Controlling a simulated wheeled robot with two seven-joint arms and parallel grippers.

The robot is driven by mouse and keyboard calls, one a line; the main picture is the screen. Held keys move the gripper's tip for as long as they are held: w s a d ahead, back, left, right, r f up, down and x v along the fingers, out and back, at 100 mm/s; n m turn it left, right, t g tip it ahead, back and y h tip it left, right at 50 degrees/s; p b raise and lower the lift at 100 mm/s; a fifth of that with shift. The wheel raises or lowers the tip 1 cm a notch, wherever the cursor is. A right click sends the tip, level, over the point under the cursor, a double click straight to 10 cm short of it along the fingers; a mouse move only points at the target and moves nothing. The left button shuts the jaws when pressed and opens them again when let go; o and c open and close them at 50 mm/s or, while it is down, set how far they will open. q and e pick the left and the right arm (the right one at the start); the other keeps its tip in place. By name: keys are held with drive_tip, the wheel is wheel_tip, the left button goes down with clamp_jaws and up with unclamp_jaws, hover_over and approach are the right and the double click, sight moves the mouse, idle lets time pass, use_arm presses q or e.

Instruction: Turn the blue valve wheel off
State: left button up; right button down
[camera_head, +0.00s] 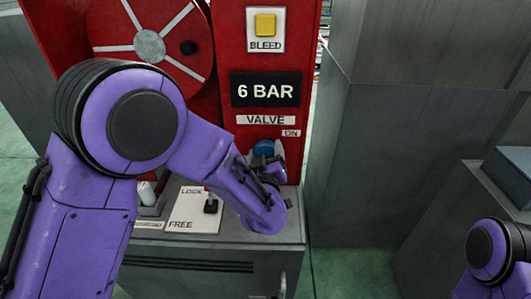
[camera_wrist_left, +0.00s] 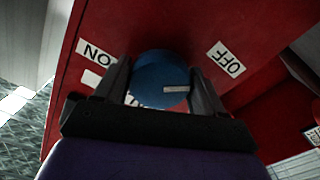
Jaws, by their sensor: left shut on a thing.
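The blue valve wheel (camera_head: 264,147) is on the red panel, under the VALVE label and beside the ON label (camera_head: 291,133). My left gripper (camera_head: 265,160) reaches it from the front and hides part of it. In the left wrist view the wheel (camera_wrist_left: 152,78) sits between the two dark fingers, and the left gripper (camera_wrist_left: 161,72) is shut on it. A short white mark on the wheel points toward the right finger. The ON label (camera_wrist_left: 97,52) is at upper left and the OFF label (camera_wrist_left: 225,58) at upper right. My right gripper is out of view.
Above the wheel are a 6 BAR display (camera_head: 266,90) and a yellow BLEED button (camera_head: 265,25). A LOCK/FREE plate (camera_head: 190,215) with a small black-topped lever lies below left. A grey cabinet (camera_head: 385,160) stands to the right, with a gap between.

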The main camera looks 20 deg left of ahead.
use_arm(q)
drive_tip(key=shift+s+f, duration=0.1)
drive_tip(key=shift+f, duration=0.15)
drive_tip(key=o, duration=1)
drive_tip(key=shift+r, duration=0.1)
drive_tip(key=b+v, duration=0.2)
drive_tip(key=v, duration=0.8)
drive_tip(key=shift+s+b, duration=0.2)
drive_tip(key=shift+b, duration=0.15)
